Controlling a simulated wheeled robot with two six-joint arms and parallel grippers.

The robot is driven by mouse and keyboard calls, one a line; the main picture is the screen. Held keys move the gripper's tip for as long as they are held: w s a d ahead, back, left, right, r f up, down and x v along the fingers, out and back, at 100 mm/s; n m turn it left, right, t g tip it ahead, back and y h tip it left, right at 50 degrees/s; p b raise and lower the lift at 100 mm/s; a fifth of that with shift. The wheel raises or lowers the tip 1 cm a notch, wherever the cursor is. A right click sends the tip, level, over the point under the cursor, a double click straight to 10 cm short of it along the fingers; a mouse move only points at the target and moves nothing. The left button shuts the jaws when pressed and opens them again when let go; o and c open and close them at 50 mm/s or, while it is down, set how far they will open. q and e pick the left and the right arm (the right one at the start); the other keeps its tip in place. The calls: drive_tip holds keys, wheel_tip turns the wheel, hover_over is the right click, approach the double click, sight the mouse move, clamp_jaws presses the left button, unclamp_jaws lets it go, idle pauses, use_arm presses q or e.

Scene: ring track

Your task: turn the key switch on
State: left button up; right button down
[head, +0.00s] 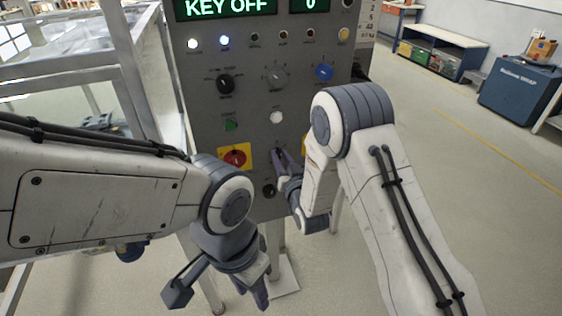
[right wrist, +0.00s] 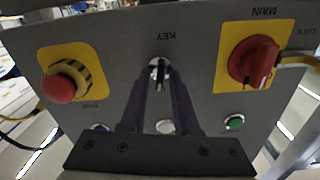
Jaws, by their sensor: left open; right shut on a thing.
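The key switch (right wrist: 160,72) sits on the grey panel under an inverted KEY label in the right wrist view. Its dark key lies between the fingertips of my right gripper (right wrist: 160,88), which is shut on it. In the head view my right gripper (head: 281,158) is at the panel's lower middle and largely hides the switch. The display (head: 230,8) at the panel's top reads KEY OFF. My left gripper (head: 253,292) is open and empty, low in front of the panel and apart from it.
The red main switch (head: 235,157) on a yellow plate is left of the key. A red emergency button (right wrist: 60,88) is on the key's other side. Knobs (head: 276,77) and lamps fill the panel above. Open floor (head: 455,180) lies to the right.

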drive_tip(key=shift+d+f+m+b, duration=0.1)
drive_tip(key=shift+m+b, duration=2)
drive_tip(key=shift+m, duration=0.35)
drive_tip(key=shift+d+f+m+b, duration=0.1)
drive_tip(key=shift+m+b, duration=2)
drive_tip(key=shift+m, duration=0.35)
drive_tip(key=c, duration=0.9)
unclamp_jaws()
drive_tip(key=shift+c, duration=0.2)
